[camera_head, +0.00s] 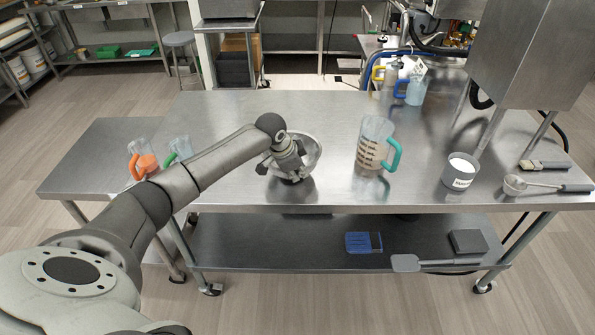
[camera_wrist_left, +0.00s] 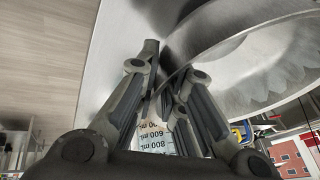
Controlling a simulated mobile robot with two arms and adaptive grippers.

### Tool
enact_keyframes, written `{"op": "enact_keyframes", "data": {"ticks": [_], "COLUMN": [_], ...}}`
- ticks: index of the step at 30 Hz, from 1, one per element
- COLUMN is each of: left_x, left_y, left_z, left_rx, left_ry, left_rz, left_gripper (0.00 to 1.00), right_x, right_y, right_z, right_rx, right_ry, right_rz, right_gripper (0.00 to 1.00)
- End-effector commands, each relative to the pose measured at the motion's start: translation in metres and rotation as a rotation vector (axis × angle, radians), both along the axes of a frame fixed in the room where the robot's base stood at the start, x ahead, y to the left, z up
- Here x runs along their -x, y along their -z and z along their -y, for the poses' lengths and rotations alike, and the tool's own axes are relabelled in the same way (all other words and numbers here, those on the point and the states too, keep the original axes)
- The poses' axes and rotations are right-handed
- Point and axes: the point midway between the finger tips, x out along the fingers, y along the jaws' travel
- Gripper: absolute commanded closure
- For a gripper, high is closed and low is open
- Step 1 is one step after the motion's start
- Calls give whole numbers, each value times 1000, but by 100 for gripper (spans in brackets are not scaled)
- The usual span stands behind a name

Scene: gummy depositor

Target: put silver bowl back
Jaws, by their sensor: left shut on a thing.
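The silver bowl (camera_head: 312,158) is on the steel table (camera_head: 240,115), left of the large measuring pitcher. My left gripper (camera_head: 288,176) is over the near left side of the bowl and hides part of it. In the left wrist view, the bowl (camera_wrist_left: 245,65) fills the upper right, and its rim passes between the fingers of my left gripper (camera_wrist_left: 160,85), which are shut on it. Whether the bowl's base touches the table is hard to tell. My right gripper is not in view.
A measuring pitcher with a teal handle (camera_head: 375,145) stands right of the bowl. Further right are a white-filled container (camera_head: 460,171) and a scoop (camera_head: 516,185). An orange-handled cup (camera_head: 144,162) stands on the lower left table. The table behind the bowl is clear.

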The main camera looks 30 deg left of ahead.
Motion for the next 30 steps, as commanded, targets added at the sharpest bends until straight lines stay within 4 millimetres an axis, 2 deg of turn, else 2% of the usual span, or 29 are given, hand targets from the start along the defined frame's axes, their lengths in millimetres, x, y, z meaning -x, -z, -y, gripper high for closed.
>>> {"op": "enact_keyframes", "data": {"ticks": [26,27,30], "left_x": [0,0,0], "left_y": [13,14,13], "left_z": [0,0,0], "left_rx": [1,0,0], "left_ry": [0,0,0], "left_rz": [1,1,1], "left_gripper": [100,90,77], "right_x": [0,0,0], "right_y": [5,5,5], "right_z": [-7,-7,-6], "right_rx": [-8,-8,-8], "right_ry": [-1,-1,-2], "right_rz": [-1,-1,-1], "right_gripper": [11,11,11]}}
